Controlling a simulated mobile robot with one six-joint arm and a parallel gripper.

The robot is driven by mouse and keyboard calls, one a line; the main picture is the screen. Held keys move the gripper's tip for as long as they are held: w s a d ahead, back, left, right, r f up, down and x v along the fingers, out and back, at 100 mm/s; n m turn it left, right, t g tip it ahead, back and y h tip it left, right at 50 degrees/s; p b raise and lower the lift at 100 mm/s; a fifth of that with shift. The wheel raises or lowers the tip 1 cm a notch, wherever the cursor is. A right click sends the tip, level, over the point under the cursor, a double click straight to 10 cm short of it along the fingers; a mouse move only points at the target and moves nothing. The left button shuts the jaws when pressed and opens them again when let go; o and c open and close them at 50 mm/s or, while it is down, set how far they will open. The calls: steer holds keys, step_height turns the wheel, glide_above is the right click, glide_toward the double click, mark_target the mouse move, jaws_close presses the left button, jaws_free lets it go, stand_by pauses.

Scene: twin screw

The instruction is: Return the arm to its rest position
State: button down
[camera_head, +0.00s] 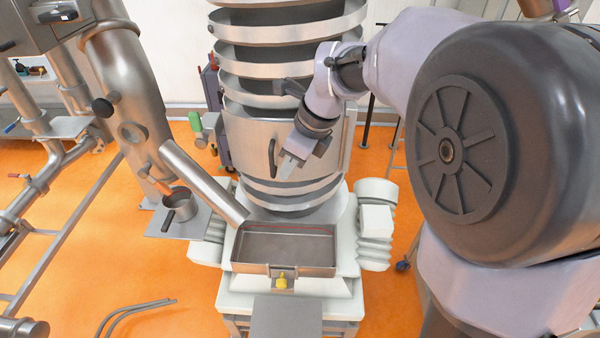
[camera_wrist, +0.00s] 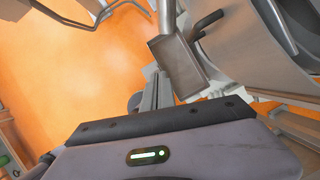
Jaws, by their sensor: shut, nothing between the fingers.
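My arm reaches in from the right of the head view. My gripper (camera_head: 287,166) hangs in front of the tall steel column (camera_head: 245,133), beside its dark handle (camera_head: 272,158) and above the tray. Its fingers are small in the head view and look shut and empty. Whether the fingers touch the column cannot be told.
A rectangular steel tray (camera_head: 284,268) sits below my gripper on a white base. A slanted pipe (camera_head: 203,182) and a small pot (camera_head: 181,206) stand to the left. Frames and pipes line the far left. Orange floor (camera_head: 180,268) is open at the lower left.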

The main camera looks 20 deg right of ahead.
steer(key=s+f+n+t+b, duration=0.1)
steer(key=s+f+n+b, duration=0.5)
steer(key=f+b, duration=0.3)
steer(key=s+f+n+t+h+b, duration=0.1)
steer(key=s+f+n+b, duration=0.6)
steer(key=f+b, duration=0.3)
steer(key=s+f+n+t+b, duration=0.1)
steer(key=s+f+n+b, duration=0.5)
steer(key=f+b, duration=0.4)
steer(key=n+b, duration=0.1)
steer(key=b, duration=0.1)
steer(key=shift+s+f+n+b, duration=0.2)
steer(key=shift+n+b, duration=0.1)
steer(key=shift+n, duration=0.1)
steer(key=shift+d, duration=0.1)
